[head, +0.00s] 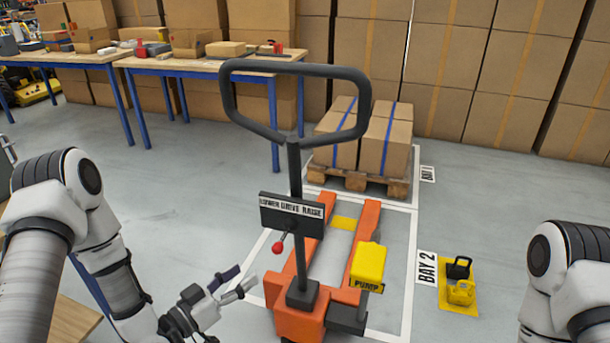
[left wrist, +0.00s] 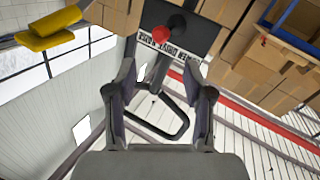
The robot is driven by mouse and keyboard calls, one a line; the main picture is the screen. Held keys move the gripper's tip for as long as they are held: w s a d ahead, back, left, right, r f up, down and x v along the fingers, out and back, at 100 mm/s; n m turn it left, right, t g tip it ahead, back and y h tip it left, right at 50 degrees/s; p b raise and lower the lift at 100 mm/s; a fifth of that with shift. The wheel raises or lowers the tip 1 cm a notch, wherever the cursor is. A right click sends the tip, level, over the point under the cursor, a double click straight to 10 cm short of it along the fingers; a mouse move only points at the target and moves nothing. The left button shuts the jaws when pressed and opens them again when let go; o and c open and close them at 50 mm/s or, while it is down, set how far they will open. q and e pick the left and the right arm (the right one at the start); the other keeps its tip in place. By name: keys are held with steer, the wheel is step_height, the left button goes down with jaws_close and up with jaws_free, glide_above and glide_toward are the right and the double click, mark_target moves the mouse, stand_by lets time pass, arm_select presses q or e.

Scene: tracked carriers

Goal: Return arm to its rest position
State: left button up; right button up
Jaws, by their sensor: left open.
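My left arm comes in from the left in the head view. Its gripper (head: 238,281) is low, left of the orange pallet jack (head: 301,318), open with nothing between the fingers. In the left wrist view the two fingers (left wrist: 160,82) are spread apart, with the red lever knob (left wrist: 161,34) and dark control plate ahead of them, apart from the fingers. In the head view the knob (head: 278,247) hangs below the plate (head: 292,214) marked LOWER, DRIVE, RAISE. My right arm shows at the right edge; its gripper is out of view.
The jack's black loop handle (head: 296,69) rises in the middle, with a yellow PUMP pedal (head: 367,264) on its right. A pallet (head: 357,182) with strapped cartons stands behind. A yellow floor plate (head: 459,291) lies by BAY 2. Tables (head: 205,63) stand back left; floor left of the jack is clear.

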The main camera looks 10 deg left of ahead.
arm_select(q)
steer(key=s+d+f+g+y, duration=0.1)
steer(key=s+d+f+g, duration=0.25)
steer(key=f, duration=0.35)
steer(key=s+d+f+g+y, duration=0.25)
steer(key=s+f+g, duration=0.2)
steer(key=f, duration=0.25)
steer(key=s+a+f+g+y, duration=0.2)
steer(key=s+f+g+y, duration=0.1)
steer(key=s+f, duration=0.4)
steer(key=s+a+n+g+y, duration=0.2)
steer(key=s+a+n+g, duration=0.15)
steer(key=s, duration=0.45)
step_height(320, 180, up, 12)
steer(key=s+a+g+p, duration=0.1)
steer(key=s+p, duration=0.1)
steer(key=p, duration=1.1)
steer(key=shift+r, duration=0.25)
